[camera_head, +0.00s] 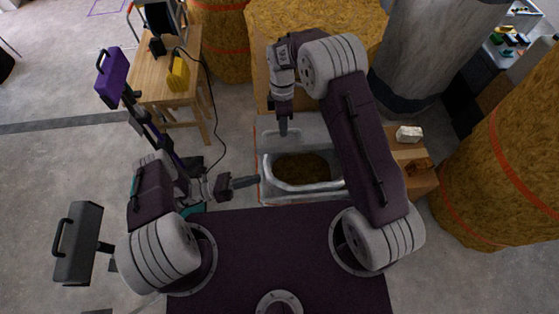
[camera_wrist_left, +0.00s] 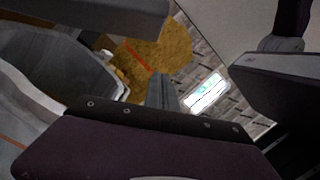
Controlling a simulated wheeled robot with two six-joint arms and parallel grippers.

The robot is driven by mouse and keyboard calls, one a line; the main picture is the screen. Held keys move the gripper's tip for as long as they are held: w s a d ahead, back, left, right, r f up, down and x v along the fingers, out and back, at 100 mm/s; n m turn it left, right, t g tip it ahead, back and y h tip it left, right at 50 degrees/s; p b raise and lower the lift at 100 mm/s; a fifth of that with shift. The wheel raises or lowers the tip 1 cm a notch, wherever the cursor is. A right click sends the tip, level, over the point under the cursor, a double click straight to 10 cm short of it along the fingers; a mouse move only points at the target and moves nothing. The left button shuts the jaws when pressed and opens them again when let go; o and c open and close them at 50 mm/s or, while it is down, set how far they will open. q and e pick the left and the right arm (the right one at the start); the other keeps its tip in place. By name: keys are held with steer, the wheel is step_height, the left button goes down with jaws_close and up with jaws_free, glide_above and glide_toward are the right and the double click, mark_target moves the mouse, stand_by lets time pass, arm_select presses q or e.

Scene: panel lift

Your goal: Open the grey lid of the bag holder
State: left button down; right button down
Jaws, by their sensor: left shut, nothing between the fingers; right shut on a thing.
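The bag holder (camera_head: 263,189) stands in front of my base, with an oval rim around brown contents. A grey lid panel (camera_head: 306,132) lies along its far side, beyond the opening, which shows uncovered. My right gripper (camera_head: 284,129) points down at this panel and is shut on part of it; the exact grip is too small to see. My left gripper (camera_head: 256,180) is shut and empty, at the left edge of the holder, with its fingers pointing toward the opening. The left wrist view shows the holder's grey rim (camera_wrist_left: 118,83) at its left.
Large tan barrels (camera_head: 518,150) and a grey cylinder (camera_head: 425,45) stand around the holder. A wooden table (camera_head: 190,45) with a yellow thing (camera_head: 178,75) is at the back left. A dark grey panel with a handle (camera_head: 78,243) stands on the left. A white block (camera_head: 408,134) sits on the right.

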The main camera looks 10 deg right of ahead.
steer(key=shift+w+f, duration=0.1)
steer(key=shift+w, duration=0.3)
arm_select(q)
steer(key=w+d+r, duration=0.3)
steer(key=d+r, duration=0.1)
steer(key=d, duration=0.5)
steer(key=shift+w+d+r+n+t, duration=0.3)
steer(key=shift+d+r+n+t, duration=0.05)
steer(key=shift+r+n+t, duration=0.05)
steer(key=shift+w+r+n, duration=0.5)
steer(key=shift+w+r, duration=0.25)
steer(key=shift+r, duration=0.25)
arm_select(e)
steer(key=shift+w+a+f, duration=0.1)
